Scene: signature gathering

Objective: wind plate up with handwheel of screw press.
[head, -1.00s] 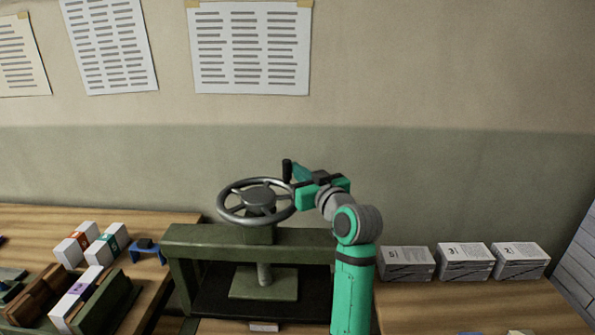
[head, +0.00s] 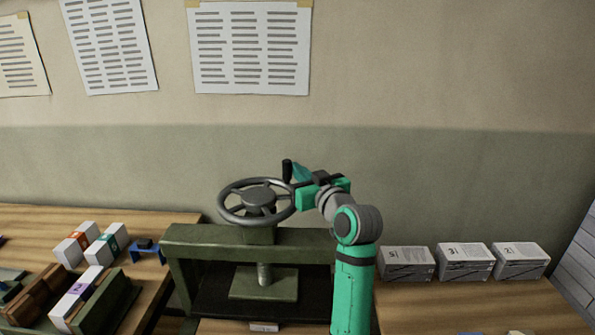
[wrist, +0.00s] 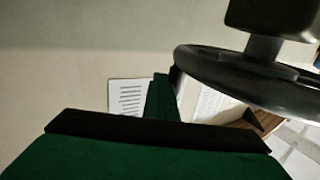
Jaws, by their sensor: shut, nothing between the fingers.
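The grey handwheel (head: 257,201) sits on top of the dark green screw press (head: 190,240). Its upright black crank handle (head: 287,171) stands at the far right of the rim. The press plate (head: 263,284) hangs on the screw (head: 264,272) inside the frame. My gripper (head: 297,177) is shut and empty, with its tip right beside the handle; I cannot tell whether they touch. In the wrist view, the handwheel rim (wrist: 250,78) crosses the upper right, and a green finger (wrist: 160,98) of my gripper reaches toward it.
White boxes (head: 464,262) stand on the right table. The left table holds small boxes (head: 104,250), a blue holder (head: 147,250) and a brown and green rack (head: 110,303). A small white item (head: 264,327) lies below the press. Printed sheets (head: 249,48) hang on the wall.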

